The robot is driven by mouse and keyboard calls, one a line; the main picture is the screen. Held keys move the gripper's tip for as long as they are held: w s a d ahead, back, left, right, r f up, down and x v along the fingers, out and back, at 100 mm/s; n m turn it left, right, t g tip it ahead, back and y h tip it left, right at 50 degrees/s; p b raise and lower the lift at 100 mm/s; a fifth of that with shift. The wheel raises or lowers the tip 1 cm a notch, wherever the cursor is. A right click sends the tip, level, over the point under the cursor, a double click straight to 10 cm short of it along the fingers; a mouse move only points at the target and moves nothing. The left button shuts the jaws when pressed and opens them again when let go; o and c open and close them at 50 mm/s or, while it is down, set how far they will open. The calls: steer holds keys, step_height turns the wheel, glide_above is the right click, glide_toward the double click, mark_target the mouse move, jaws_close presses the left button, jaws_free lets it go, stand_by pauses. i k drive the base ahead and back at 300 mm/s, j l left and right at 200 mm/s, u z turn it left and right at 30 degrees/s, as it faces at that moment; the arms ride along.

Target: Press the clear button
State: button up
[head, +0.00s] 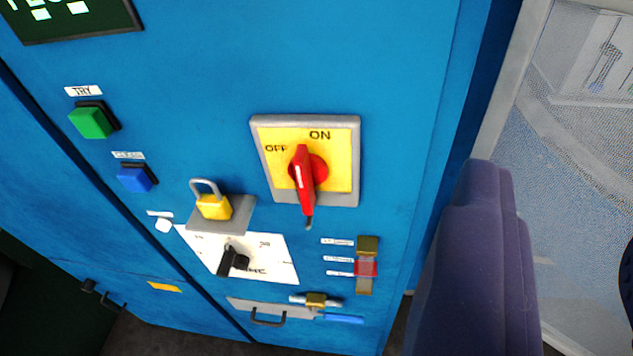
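The clear button is most likely the blue square button (135,179) on the left side of the blue cabinet front. A small white label (128,155) sits just above it, with lettering too blurred to read surely. Nothing touches the button. A dark purple stepped part of mine (480,270) stands at the lower right, well apart from the button. I cannot make out two fingertips, so the gripper's opening is unclear.
The blue cabinet (400,70) carries a green TRY button (91,122), a red ON/OFF rotary switch (306,175), a yellow padlock (213,206), a black selector (233,260) and a drawer handle (268,321).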

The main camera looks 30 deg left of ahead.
mark_target(135, 180)
steer(key=l+u, duration=0.1)
steer(key=u, duration=0.3)
steer(key=l+u, duration=0.15)
steer(key=u, duration=0.2)
steer(key=l+u, duration=0.15)
steer(key=u, duration=0.25)
steer(key=l+u, duration=0.15)
steer(key=u, duration=0.25)
